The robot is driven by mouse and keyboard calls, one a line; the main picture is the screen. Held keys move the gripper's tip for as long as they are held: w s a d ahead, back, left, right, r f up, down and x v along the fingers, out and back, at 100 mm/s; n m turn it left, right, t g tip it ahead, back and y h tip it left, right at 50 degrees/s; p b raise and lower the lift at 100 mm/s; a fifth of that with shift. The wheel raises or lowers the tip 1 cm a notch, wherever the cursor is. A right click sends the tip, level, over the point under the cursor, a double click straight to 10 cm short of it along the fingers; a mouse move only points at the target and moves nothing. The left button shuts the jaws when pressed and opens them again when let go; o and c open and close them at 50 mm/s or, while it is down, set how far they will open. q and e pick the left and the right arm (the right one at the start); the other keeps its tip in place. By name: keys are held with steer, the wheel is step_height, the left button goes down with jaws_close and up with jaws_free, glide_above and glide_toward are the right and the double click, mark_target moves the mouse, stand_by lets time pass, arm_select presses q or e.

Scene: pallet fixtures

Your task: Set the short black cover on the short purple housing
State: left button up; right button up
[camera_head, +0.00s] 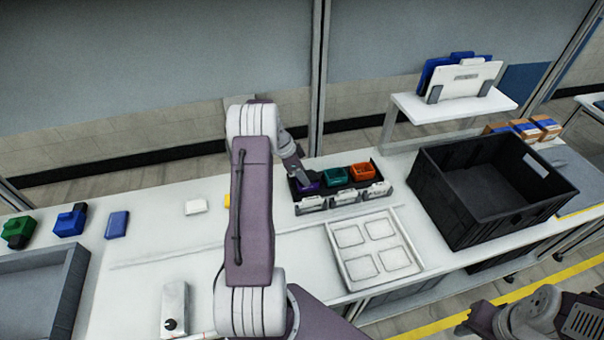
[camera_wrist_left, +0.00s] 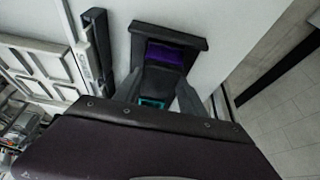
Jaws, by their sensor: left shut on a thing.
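The short purple housing (camera_head: 311,188) sits in the left place of a black pallet fixture (camera_head: 352,185), mostly hidden by my gripper in the head view. Its purple surface (camera_wrist_left: 166,54) shows inside the dark frame in the left wrist view. My left gripper (camera_head: 303,179) reaches down over it from behind. In the left wrist view, the fingers (camera_wrist_left: 168,88) are shut on a dark piece that looks like the short black cover; its outline merges with the fingers. I cannot tell whether it touches the housing. My right gripper is out of view.
A teal housing (camera_head: 335,175) and an orange housing (camera_head: 362,170) stand right of the purple one. A white compartment tray (camera_head: 334,243) lies in front. A large black crate (camera_head: 450,208) stands at right. Coloured blocks, including a blue one (camera_head: 117,224), lie at left.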

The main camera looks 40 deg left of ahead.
arm_select(q)
steer(key=o, duration=1.4)
steer(key=shift+s+a+r, duration=0.1)
steer(key=shift+r, duration=0.25)
steer(key=b+v, duration=0.1)
steer(key=v, duration=0.7)
steer(key=shift+r, duration=0.1)
